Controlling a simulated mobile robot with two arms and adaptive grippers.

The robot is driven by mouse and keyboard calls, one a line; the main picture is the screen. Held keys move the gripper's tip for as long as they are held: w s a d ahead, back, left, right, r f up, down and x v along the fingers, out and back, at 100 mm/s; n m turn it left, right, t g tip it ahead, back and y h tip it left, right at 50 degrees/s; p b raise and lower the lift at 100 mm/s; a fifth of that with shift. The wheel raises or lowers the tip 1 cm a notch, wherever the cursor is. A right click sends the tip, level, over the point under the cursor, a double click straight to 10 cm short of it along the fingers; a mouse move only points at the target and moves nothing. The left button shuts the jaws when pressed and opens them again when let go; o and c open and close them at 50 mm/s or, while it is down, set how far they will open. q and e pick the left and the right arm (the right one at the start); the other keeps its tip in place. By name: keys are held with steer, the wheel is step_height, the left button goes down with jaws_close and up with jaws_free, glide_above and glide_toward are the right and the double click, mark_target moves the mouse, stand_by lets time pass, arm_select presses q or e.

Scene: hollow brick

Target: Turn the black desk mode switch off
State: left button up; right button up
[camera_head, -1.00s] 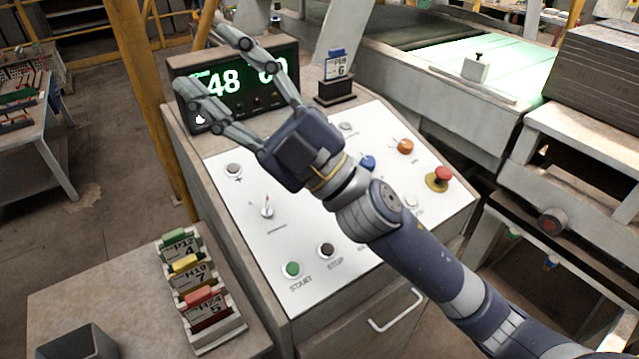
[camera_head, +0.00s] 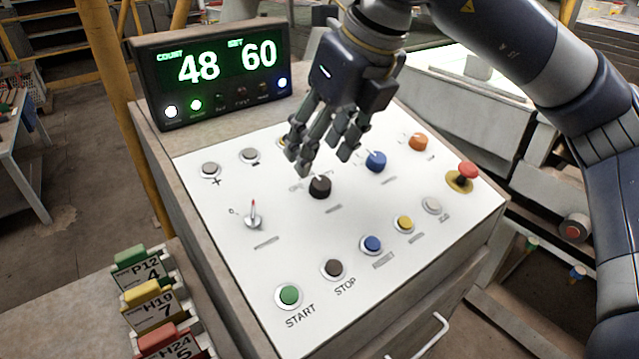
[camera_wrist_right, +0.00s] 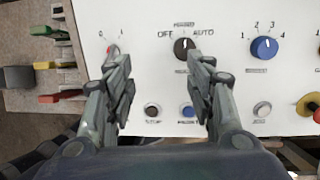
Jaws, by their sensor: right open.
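The black switch (camera_head: 320,187) is a round knob on the sloping white panel (camera_head: 250,185). In the right wrist view the knob (camera_wrist_right: 184,48) lies between the words OFF and AUTO. Its pale mark points roughly upward; I cannot tell its exact setting. My right gripper (camera_head: 322,160) is open and empty, fingers pointing down just above and behind the knob in the head view. In the wrist view the fingers (camera_wrist_right: 160,60) are spread, with the knob nearer the right finger. I see no clear contact. My left gripper is not in view.
A blue knob (camera_head: 376,161) and an orange knob (camera_head: 418,142) sit to the right, with a red mushroom button (camera_head: 467,170) beyond. A red-tipped toggle lever (camera_head: 253,214) stands to the left. The green start button (camera_head: 289,296) and other buttons line the front. A display (camera_head: 215,75) stands behind.

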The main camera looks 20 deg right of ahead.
mark_target(322, 182)
steer(key=shift+m+h, duration=0.4)
steer(key=shift+h, duration=0.3)
steer(key=w+f, duration=0.1)
steer(key=f, duration=0.2)
steer(key=w+d+f+p, duration=0.1)
steer(key=w+f, duration=0.1)
steer(key=f, duration=0.1)
steer(key=w+f, duration=0.1)
steer(key=f, duration=0.2)
steer(key=shift+w+d+p, duration=0.2)
steer(key=shift+d+p, duration=0.1)
steer(key=shift+p, duration=0.05)
steer(key=shift+t, duration=0.3)
steer(key=c, duration=1.1)
